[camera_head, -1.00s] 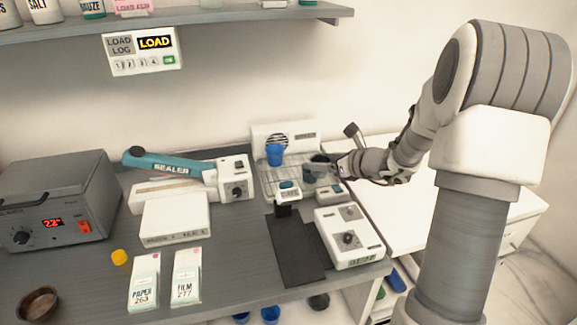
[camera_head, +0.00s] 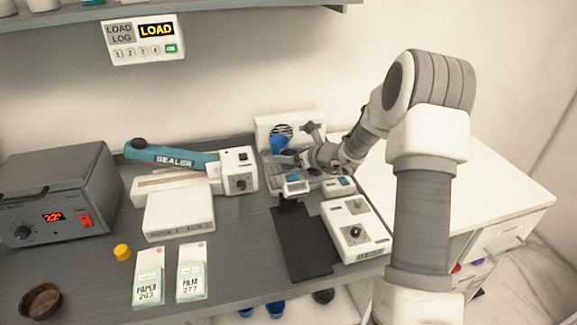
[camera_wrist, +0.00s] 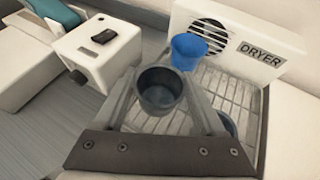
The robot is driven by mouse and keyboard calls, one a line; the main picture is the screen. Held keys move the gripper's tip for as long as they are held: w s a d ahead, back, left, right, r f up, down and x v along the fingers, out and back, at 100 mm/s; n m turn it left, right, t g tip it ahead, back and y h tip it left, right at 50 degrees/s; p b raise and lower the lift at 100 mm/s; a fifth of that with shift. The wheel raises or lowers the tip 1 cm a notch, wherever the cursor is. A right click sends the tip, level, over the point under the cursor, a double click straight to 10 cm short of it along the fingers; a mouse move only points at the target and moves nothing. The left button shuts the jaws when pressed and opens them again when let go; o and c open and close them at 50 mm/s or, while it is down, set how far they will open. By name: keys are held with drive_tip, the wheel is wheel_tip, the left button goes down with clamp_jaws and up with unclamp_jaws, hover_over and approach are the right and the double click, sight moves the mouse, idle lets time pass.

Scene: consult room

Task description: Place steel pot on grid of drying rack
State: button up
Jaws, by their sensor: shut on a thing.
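The steel pot (camera_wrist: 160,92) is a small dark grey round vessel, seen from above in the wrist view with its open top up. My gripper (camera_wrist: 162,98) is shut on it, one finger on each side. The drying rack (camera_wrist: 232,88) has a pale wire grid and a white back panel with a round vent and the label DRYER. The pot is over the grid; I cannot tell whether its base touches it.
A blue cup (camera_wrist: 188,52) stands on the grid just behind the pot. Another blue thing (camera_wrist: 229,124) is partly hidden by the right finger. The white sealer (camera_head: 238,172) stands left of the rack. A white device (camera_head: 353,230) and dark mat (camera_head: 304,243) lie in front.

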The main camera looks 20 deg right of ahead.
sight(294, 166)
drive_tip(key=shift+w+a+f, duration=0.1)
drive_tip(key=shift+w+f, duration=0.05)
drive_tip(key=shift+f, duration=1.95)
drive_tip(key=shift+f+b, duration=0.2)
drive_tip(key=shift+b, duration=0.1)
drive_tip(key=o, duration=1.1)
drive_tip(key=shift+r, duration=0.15)
